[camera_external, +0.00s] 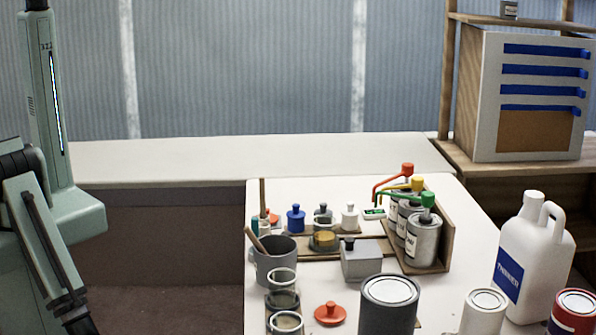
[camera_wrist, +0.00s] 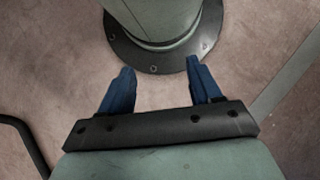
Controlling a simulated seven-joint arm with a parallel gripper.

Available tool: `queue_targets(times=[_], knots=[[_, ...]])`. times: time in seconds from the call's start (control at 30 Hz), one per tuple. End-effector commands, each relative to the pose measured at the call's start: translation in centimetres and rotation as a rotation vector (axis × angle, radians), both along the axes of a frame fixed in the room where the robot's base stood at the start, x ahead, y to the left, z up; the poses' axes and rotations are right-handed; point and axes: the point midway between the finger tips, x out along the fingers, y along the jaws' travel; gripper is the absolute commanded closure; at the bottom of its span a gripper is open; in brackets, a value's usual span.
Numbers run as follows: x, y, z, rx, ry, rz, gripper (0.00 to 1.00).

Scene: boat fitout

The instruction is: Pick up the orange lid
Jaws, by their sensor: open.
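The orange lid (camera_external: 330,313) is a flat round disc with a small knob on top. It lies on the white table near the front edge of the picture, between clear jars and a large grey can. My gripper (camera_wrist: 158,85) shows in the wrist view with two blue fingers spread apart and nothing between them. It points at the floor and my own base, away from the table. In the external view my arm is at the far left, and the gripper's fingers are not clearly visible. The lid is not in the wrist view.
Clear jars (camera_external: 283,300) stand just left of the lid, and a grey can (camera_external: 389,305) stands close on its right. A grey cup with a stick (camera_external: 274,262), a grey box (camera_external: 361,260) and pump cans (camera_external: 422,240) stand behind. A white thinner jug (camera_external: 530,255) is at right.

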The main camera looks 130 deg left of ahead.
Motion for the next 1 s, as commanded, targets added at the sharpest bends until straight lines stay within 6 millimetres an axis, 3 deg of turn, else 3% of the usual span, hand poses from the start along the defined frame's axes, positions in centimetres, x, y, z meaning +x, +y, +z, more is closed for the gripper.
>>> queue_targets(times=[0.37, 0.67, 0.83, 1.0], knots=[[0.0, 0.0, 0.0, 0.000, 0.000, 0.000, 0.00], [0.8, 0.0, -0.1, -0.001, -0.013, -0.007, 0.00], [5.2, 0.0, -0.3, -0.003, -0.088, -0.051, 0.00], [12.4, -0.3, 0.2, -0.009, -0.210, -0.126, 0.00]])
